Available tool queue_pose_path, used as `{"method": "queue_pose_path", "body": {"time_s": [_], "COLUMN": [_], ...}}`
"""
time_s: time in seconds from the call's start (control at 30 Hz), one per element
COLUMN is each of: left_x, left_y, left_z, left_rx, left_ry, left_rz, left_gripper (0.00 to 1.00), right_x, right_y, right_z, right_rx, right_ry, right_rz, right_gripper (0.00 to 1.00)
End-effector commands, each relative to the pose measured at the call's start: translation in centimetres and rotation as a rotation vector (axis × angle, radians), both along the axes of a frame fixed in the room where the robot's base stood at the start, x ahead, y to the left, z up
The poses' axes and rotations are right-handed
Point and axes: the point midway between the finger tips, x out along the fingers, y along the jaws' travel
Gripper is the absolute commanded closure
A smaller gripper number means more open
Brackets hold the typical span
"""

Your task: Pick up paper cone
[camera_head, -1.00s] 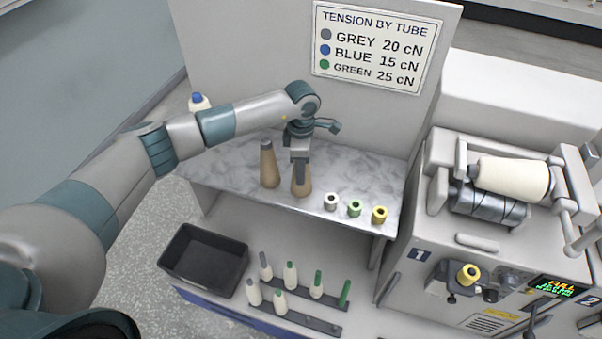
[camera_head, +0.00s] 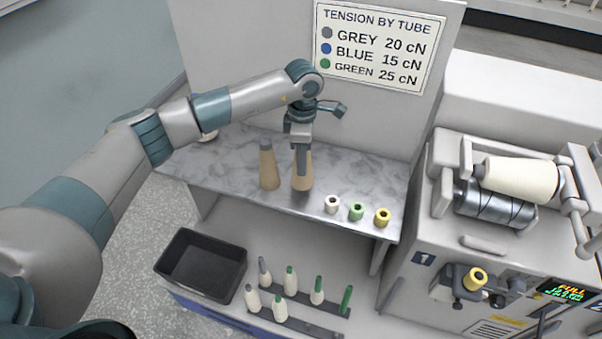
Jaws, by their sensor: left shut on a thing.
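Two tan paper cones stand on the marbled grey shelf (camera_head: 222,160). The left paper cone (camera_head: 268,172) has a grey top and stands free. The right paper cone (camera_head: 302,184) is under my left gripper (camera_head: 302,168), which points straight down and is shut on its upper part. The gripper hides the top of that cone. The held cone is upright and looks to be at shelf level; I cannot tell whether its base touches the shelf. My right gripper is not in view.
White, green and yellow small bobbins (camera_head: 356,211) stand right of the held cone. A sign panel (camera_head: 378,48) rises behind. Below are a black bin (camera_head: 201,262) and pegs with several bobbins (camera_head: 290,281). A winding machine (camera_head: 430,262) stands at the right.

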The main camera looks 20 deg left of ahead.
Motion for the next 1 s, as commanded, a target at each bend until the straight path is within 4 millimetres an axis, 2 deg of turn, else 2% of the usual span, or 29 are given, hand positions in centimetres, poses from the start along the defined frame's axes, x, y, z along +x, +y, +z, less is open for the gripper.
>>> {"method": "queue_pose_path", "body": {"time_s": [0.03,0.2,0.5,0.73,1.0], "left_x": [0.7,2.5,5.2,5.9,6.0], "left_y": [-1.3,-4.2,-8.2,-9.5,-9.6], "left_z": [0.1,2.1,5.3,6.4,6.6], "left_rx": [-0.002,-0.003,-0.001,-0.001,-0.001], "left_ry": [-0.003,-0.003,-0.001,0.001,0.001], "left_rz": [-0.004,-0.003,-0.001,-0.002,-0.002], "left_gripper": [1.0,1.0,1.0,1.0,1.0], "right_x": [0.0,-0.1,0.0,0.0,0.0], "right_y": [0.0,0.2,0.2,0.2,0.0], "right_z": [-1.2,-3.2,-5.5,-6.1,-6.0], "right_rx": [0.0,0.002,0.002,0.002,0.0], "right_ry": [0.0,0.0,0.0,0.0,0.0], "right_rz": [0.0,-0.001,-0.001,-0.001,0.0], "right_gripper": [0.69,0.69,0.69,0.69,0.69]}}
